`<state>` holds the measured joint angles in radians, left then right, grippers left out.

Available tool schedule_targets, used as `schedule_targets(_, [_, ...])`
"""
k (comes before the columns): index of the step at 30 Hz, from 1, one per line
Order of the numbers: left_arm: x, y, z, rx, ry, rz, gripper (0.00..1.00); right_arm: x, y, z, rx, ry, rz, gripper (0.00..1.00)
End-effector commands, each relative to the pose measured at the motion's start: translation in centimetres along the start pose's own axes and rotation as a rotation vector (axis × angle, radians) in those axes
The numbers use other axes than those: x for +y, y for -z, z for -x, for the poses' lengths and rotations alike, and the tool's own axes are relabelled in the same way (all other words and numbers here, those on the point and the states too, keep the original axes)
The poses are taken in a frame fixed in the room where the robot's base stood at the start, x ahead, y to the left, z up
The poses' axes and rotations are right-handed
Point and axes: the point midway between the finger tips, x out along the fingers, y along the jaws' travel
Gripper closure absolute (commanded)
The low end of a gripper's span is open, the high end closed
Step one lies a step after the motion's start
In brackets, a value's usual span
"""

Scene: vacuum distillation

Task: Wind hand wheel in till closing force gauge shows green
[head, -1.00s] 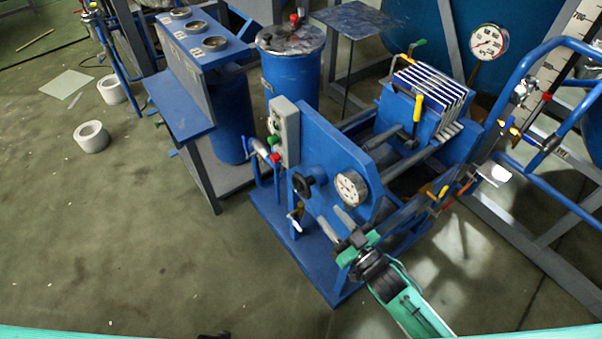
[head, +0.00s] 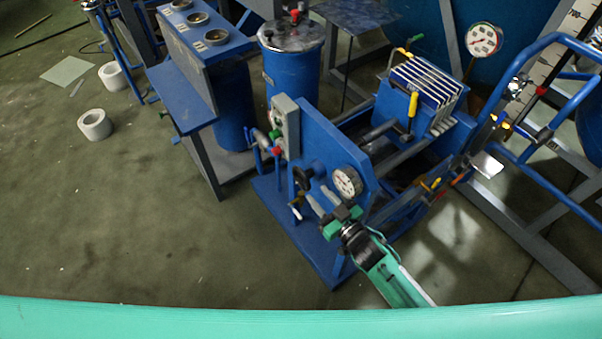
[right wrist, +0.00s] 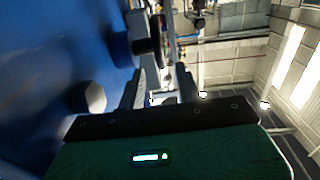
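The black hand wheel (head: 302,177) sits on the front of the blue end plate (head: 326,150) of the press. The round white closing force gauge (head: 347,182) is to its right; its pointer and coloured zones are too small to read. My right gripper (head: 316,198) is open, its two grey fingers pointing at the wheel from the lower right, close to it. In the right wrist view the fingers (right wrist: 158,88) are apart with nothing between them, and a dark round part (right wrist: 146,34), likely the wheel, lies just beyond the tips. My left gripper is not in view.
A grey switch box (head: 286,126) with buttons is on the plate's left edge. The press plates (head: 428,85) stand behind. A blue drum (head: 292,70) and a bench (head: 180,100) are to the left. Blue piping (head: 530,170) is at right. The floor at front left is clear.

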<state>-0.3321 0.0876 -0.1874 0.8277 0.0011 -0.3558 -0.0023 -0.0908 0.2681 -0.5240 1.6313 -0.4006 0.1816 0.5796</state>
Motion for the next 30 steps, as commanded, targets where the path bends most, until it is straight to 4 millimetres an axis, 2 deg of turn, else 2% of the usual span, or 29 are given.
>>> schedule_targets(1, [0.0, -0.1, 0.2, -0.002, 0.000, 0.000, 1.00, 0.0, 0.3, -1.3, 0.003, 0.000, 0.001, 0.65])
schedule_targets(6, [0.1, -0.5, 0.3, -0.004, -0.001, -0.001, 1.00, 0.0, 0.3, -4.9, 0.003, 0.000, 0.000, 0.65])
schedule_targets(13, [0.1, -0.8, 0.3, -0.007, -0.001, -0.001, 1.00, 0.0, 0.1, -8.2, 0.002, 0.000, 0.001, 0.65])
schedule_targets(18, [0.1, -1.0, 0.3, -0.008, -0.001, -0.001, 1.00, 0.0, 0.1, -9.2, 0.001, 0.001, 0.000, 0.65])
schedule_targets(26, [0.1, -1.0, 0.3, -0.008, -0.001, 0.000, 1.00, 0.0, 0.1, -9.3, 0.001, 0.001, 0.000, 0.65])
schedule_targets(30, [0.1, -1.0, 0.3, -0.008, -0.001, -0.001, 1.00, 0.0, 0.1, -9.2, 0.001, 0.001, 0.000, 0.89])
